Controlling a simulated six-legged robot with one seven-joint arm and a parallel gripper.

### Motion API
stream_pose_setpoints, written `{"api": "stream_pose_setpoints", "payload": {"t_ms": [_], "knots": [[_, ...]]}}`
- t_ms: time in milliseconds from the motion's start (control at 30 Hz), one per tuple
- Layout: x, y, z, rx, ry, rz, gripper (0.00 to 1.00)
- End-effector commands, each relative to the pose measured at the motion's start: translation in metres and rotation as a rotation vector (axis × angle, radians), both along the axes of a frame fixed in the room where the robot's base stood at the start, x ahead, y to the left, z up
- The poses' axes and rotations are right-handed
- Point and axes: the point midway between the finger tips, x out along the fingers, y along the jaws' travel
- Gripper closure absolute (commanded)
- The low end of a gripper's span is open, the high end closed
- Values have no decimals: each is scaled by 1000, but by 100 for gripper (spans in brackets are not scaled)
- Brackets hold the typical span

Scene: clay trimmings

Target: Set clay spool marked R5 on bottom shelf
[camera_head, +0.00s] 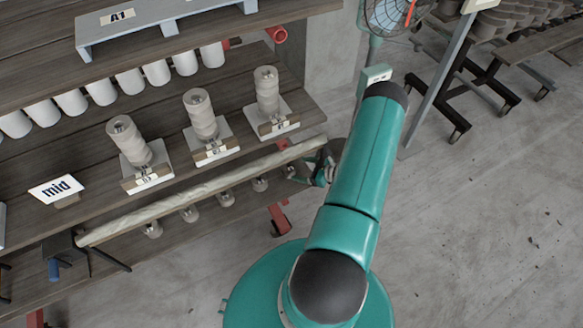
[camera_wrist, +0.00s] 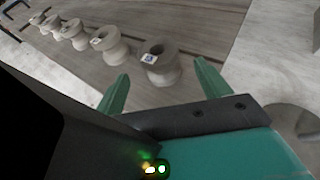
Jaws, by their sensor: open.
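Several small grey clay spools stand in a row on the bottom shelf (camera_head: 215,222); one spool (camera_head: 260,184) is near my gripper (camera_head: 318,170) in the head view. In the wrist view, the nearest spool (camera_wrist: 160,66) stands upright just beyond my open, empty fingers (camera_wrist: 162,84), roughly centred between them. It bears a small label too small to read, so I cannot tell which spool is R5. Another spool (camera_wrist: 108,42) stands beside it to the left. My arm and gripper hide the right end of the bottom shelf in the head view.
The middle shelf above, with a "mid" sign (camera_head: 57,188), holds stacked spools on labelled blocks (camera_head: 201,116) and white cups (camera_head: 156,72). A fan (camera_head: 390,15) stands behind.

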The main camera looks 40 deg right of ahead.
Motion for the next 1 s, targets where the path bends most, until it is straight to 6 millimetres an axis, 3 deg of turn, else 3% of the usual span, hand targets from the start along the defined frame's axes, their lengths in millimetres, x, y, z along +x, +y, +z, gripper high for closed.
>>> {"api": "stream_pose_setpoints", "payload": {"t_ms": [100,300,1000], "knots": [[-17,-7,8,0,0,-1,24],[-29,-11,13,1,0,0,24],[-29,-11,13,1,0,1,24]]}}
